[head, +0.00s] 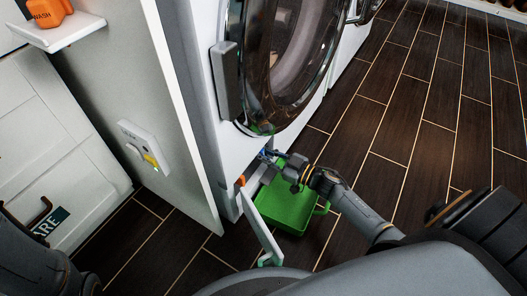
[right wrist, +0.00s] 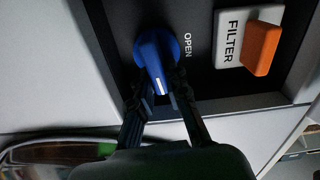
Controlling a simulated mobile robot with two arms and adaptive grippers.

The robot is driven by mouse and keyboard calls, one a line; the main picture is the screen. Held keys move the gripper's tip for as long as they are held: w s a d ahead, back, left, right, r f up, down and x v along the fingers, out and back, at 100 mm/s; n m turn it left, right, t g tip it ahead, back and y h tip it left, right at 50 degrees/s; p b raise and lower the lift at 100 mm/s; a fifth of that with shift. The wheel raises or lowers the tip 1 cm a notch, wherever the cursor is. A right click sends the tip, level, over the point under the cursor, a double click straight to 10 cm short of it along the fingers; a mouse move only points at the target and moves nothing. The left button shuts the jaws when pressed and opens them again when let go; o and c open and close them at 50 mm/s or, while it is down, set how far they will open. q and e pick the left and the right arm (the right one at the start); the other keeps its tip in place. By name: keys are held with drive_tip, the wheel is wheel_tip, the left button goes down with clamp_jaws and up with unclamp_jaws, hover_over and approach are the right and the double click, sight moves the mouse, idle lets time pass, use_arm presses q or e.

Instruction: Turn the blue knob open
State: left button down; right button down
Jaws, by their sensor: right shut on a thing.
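The blue knob (right wrist: 155,55) sits on a dark panel in the right wrist view, with its white mark toward my gripper. The word OPEN (right wrist: 188,44) is printed just right of it. My right gripper (right wrist: 163,98) is shut on the knob's near end, one finger on each side. In the head view the right gripper (head: 275,161) reaches low on the washer front, and the knob (head: 264,153) is mostly hidden. My left arm shows at the lower left, but its gripper is out of view.
An orange tab (right wrist: 262,48) on a white FILTER label is right of the knob. A white flap (head: 260,228) hangs open below the washer's round door (head: 283,65). A green container (head: 288,209) stands on the floor under the gripper. Dark floor is clear to the right.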

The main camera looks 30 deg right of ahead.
drive_tip(key=n, duration=0.1)
drive_tip(key=n+p, duration=0.1)
drive_tip(key=n, duration=0.1)
drive_tip(key=shift+s+a, duration=0.15)
drive_tip(key=shift+a, duration=0.1)
drive_tip(key=n, duration=0.5)
drive_tip(key=shift+s+a+f, duration=0.1)
drive_tip(key=shift+a+f, duration=0.05)
drive_tip(key=shift+f, duration=0.15)
drive_tip(key=n, duration=0.4)
drive_tip(key=shift+s+a+f, duration=0.1)
drive_tip(key=shift+a+f, duration=0.05)
drive_tip(key=shift+f, duration=0.15)
drive_tip(key=shift+f+n+b, duration=0.2)
drive_tip(key=shift+n+b, duration=0.3)
drive_tip(key=shift+n, duration=1.6)
drive_tip(key=c, duration=1.3)
unclamp_jaws()
drive_tip(key=v, duration=1.2)
